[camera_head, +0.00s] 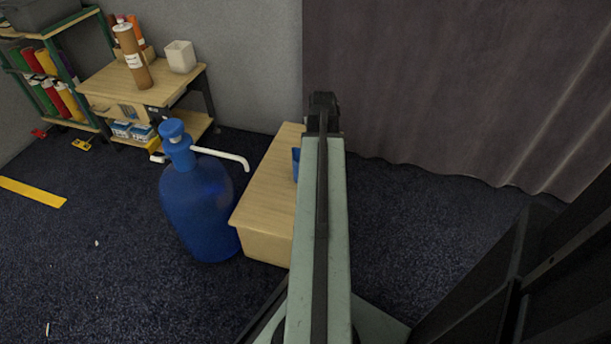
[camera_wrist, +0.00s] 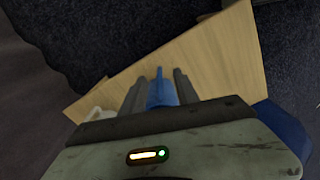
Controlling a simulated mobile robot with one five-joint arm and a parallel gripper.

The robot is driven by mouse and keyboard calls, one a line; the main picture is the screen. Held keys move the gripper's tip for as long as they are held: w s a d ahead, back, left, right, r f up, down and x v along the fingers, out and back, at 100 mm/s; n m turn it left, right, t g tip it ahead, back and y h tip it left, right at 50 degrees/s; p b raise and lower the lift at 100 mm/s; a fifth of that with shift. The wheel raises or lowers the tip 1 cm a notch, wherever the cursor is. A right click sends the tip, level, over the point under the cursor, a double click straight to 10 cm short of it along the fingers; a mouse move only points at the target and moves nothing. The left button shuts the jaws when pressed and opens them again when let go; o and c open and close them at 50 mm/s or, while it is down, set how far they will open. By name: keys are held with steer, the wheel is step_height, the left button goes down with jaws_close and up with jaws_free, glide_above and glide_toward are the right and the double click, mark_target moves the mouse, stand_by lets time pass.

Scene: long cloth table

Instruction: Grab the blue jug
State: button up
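A small blue object, which looks like the blue jug (camera_head: 296,163), stands on the light wooden table (camera_head: 268,190) in the head view, mostly hidden behind my arm. In the wrist view a blue part of it (camera_wrist: 160,95) shows between the two grey fingers of my gripper (camera_wrist: 158,80). The fingers are apart, one on each side of the blue part. I cannot tell whether they touch it. The gripper's body hides the lower part of the jug. My fingertips are hidden in the head view.
A large blue bottle (camera_head: 203,208) with a white spout stands on the floor left of the wooden table. A white object (camera_wrist: 97,113) lies left of my fingers in the wrist view. A shelf table (camera_head: 150,92) stands back left, and a grey curtain (camera_head: 440,80) hangs behind.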

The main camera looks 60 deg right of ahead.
step_height(320, 180, down, 8)
steer(key=b, duration=0.7)
steer(key=shift+w+d+r, duration=0.15)
steer(key=shift+r, duration=0.15)
jaws_close()
stand_by(0.8)
